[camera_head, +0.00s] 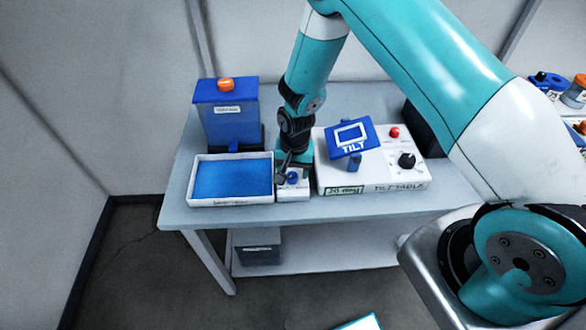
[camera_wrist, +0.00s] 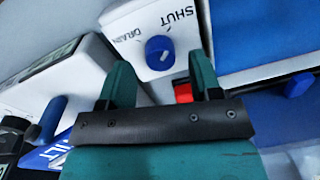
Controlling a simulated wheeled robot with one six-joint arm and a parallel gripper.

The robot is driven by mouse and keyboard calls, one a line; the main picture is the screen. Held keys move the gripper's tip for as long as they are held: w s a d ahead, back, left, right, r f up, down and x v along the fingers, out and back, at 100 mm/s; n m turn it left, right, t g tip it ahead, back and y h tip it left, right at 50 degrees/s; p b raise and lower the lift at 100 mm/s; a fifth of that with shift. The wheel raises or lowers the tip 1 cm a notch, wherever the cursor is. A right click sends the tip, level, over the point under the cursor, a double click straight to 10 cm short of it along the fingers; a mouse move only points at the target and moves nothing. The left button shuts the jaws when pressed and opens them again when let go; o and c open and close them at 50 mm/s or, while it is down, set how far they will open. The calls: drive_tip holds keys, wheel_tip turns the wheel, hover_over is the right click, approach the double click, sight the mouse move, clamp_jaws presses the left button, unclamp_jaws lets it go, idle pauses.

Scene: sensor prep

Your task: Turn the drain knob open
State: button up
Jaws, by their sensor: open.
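The drain knob (camera_wrist: 158,52) is a small round blue knob on a white box (camera_wrist: 140,20) marked SHUT and DRAIN. Which way the knob points is too small to tell. In the head view the knob (camera_head: 292,178) and its box (camera_head: 293,194) sit between the blue tray and the tilt table. My gripper (camera_wrist: 160,72) is open, its two green fingers apart on either side of the knob in the wrist view. In the head view my gripper (camera_head: 284,172) is just above and beside the knob; contact cannot be told.
A white-rimmed tray (camera_head: 232,202) with a blue inside stands left of the box. A blue tank (camera_head: 230,126) with an orange cap is behind it. The tilt table (camera_head: 340,176), with a tilted blue plate, stands close on the right. A red part (camera_wrist: 183,92) shows near my right finger.

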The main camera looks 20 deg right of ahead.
drive_tip(key=shift+f, duration=0.9)
drive_tip(key=shift+c, duration=0.4)
drive_tip(key=c, duration=0.9)
drive_tip(key=shift+o, duration=0.2)
